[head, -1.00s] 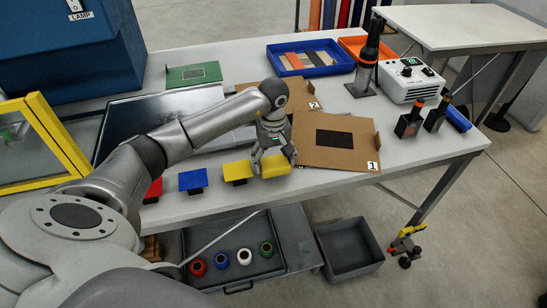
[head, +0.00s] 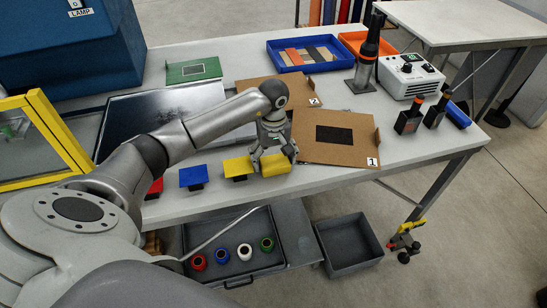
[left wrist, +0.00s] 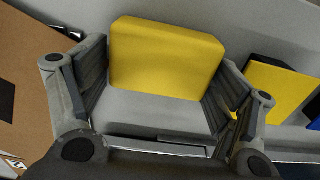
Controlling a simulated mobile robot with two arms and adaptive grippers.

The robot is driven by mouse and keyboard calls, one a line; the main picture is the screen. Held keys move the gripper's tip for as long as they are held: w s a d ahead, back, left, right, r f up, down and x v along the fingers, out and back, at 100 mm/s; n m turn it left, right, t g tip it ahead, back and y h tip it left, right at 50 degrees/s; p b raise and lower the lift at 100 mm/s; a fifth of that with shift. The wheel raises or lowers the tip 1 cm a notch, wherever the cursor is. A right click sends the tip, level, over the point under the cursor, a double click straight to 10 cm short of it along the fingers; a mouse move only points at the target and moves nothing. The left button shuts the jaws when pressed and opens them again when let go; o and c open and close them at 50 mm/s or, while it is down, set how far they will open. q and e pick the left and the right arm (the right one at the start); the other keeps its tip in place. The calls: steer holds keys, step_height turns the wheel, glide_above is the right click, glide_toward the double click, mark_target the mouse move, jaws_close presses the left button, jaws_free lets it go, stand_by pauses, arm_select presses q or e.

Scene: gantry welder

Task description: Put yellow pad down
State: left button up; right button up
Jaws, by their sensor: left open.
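The yellow pad (head: 275,168), a thick block with rounded edges, rests on the white table near its front edge. In the left wrist view the pad (left wrist: 165,58) lies between the fingers. My left gripper (head: 273,160) is low over the pad, its fingers spread to either side of it. The left wrist view shows the open left gripper (left wrist: 160,80) with a small gap at the pad's left edge; contact on the right is unclear. My right gripper is in neither view.
A yellow plate (head: 238,167) on a dark foot stands just left of the pad, then a blue plate (head: 193,176) and a red one. A cardboard board (head: 357,151) marked 1 lies close on the right. Below are a tray of spools and a grey bin (head: 350,258).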

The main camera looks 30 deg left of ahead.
mark_target(273, 158)
arm_select(q)
steer(key=shift+w+r, duration=0.1)
steer(key=shift+r, duration=0.3)
step_height(273, 158, up, 11)
steer(key=b, duration=0.3)
steer(key=shift+r+b, duration=0.2)
steer(key=shift+b, duration=0.2)
